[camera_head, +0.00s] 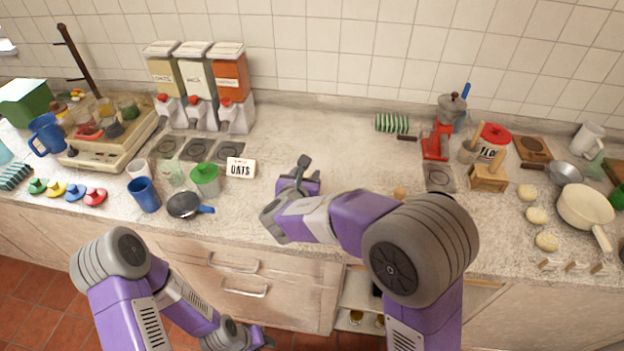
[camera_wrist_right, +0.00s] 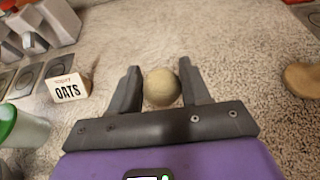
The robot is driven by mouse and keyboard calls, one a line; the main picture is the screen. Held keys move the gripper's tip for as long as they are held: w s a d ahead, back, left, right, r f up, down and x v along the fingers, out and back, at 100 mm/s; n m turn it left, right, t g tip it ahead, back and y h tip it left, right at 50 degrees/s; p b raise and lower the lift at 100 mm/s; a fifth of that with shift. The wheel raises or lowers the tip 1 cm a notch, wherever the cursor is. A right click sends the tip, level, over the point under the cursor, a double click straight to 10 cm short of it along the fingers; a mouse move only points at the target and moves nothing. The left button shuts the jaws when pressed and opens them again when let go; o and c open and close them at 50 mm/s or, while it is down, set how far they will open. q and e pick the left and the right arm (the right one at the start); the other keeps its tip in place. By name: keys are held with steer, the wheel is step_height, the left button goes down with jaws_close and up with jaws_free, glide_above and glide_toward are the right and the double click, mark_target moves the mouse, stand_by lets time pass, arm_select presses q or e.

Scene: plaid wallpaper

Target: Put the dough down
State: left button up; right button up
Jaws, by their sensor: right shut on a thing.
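My right gripper (camera_head: 299,174) is over the middle of the counter, to the right of the OATS sign. In the right wrist view, its two fingers (camera_wrist_right: 160,72) are shut on a round, pale dough ball (camera_wrist_right: 162,88). The head view does not clearly show this ball, and I cannot tell whether it touches the counter. More pale dough balls (camera_head: 536,215) lie at the right end of the counter. My left gripper (camera_head: 262,340) is low in front of the cabinets, at the bottom edge of the head view; its fingers are too unclear to judge.
The counter (camera_head: 330,130) is bare behind the right gripper. The OATS sign (camera_head: 240,167), a green-lidded jar (camera_head: 205,180) and a small pan (camera_head: 184,205) stand left. A brown item (camera_wrist_right: 303,80) lies right in the wrist view. A white pot (camera_head: 585,207) stands far right.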

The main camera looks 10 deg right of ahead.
steer(key=a+f+b, duration=0.1)
steer(key=a, duration=0.1)
steer(key=w+a+f, duration=0.1)
steer(key=a, duration=0.2)
steer(key=w+a+f+b, duration=0.1)
steer(key=a, duration=0.1)
steer(key=shift+w+a+b, duration=0.1)
steer(key=shift+a+b, duration=0.15)
steer(key=shift+b, duration=0.05)
step_height(320, 180, down, 5)
steer(key=shift+f+b, duration=0.1)
steer(key=shift+b, duration=0.9)
steer(key=shift+f, duration=0.15)
steer(key=o, duration=1.1)
steer(key=shift+c, duration=0.2)
